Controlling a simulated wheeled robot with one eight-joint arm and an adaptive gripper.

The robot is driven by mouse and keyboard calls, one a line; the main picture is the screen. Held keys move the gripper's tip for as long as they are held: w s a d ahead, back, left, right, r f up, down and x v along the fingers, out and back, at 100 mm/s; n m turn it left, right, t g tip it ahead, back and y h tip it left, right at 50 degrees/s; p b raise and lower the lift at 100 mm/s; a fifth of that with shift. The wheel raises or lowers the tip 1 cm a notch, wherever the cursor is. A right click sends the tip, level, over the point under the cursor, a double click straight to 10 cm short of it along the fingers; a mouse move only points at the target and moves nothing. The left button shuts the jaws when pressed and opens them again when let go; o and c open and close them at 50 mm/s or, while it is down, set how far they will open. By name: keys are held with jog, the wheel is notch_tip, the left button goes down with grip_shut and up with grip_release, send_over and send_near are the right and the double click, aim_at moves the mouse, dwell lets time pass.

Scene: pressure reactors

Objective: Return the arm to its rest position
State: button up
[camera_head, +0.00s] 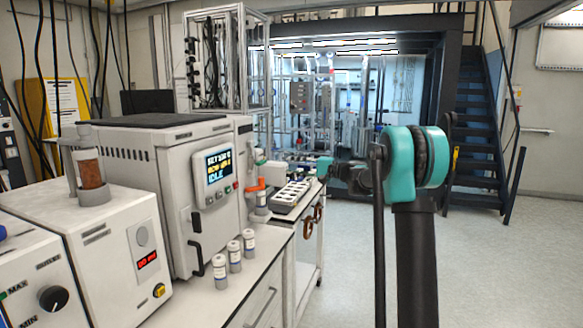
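My arm rises at the right of the view, with a dark upright link and a large teal joint (416,160). From there a dark section reaches left to a smaller teal part (325,168), above the end of the counter. The fingers of my gripper cannot be made out near that far end, and neither can anything held in them. The arm appears raised and clear of the bench.
A white reactor cabinet (175,190) with a lit screen stands on the left bench. Three capped vials (234,256) stand in front of it. A rack (291,197) and an orange holder (256,186) sit behind. Open floor (500,265) lies right, before dark stairs (477,140).

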jog(key=s+d+f+n+g+h, duration=0.1)
jog(key=s+d+f+h, duration=0.25)
jog(key=s+f, duration=0.6)
jog(key=s+d+f+n+h, duration=0.1)
jog(key=s+d+f+h, duration=0.4)
jog(key=s, duration=0.7)
jog(key=s+d+f+n+g+h, duration=0.1)
jog(key=s+f+h, duration=0.2)
jog(key=s+f, duration=0.7)
jog(key=s+d+f+h, duration=0.2)
jog(key=s+d+f, duration=0.2)
jog(key=s, duration=0.4)
jog(key=s+d+f+n+h, duration=0.1)
jog(key=s+d+f+h, duration=0.2)
jog(key=s+d, duration=0.3)
jog(key=shift+s+d+f, duration=0.3)
jog(key=shift+s+f, duration=0.45)
jog(key=shift+s, duration=0.35)
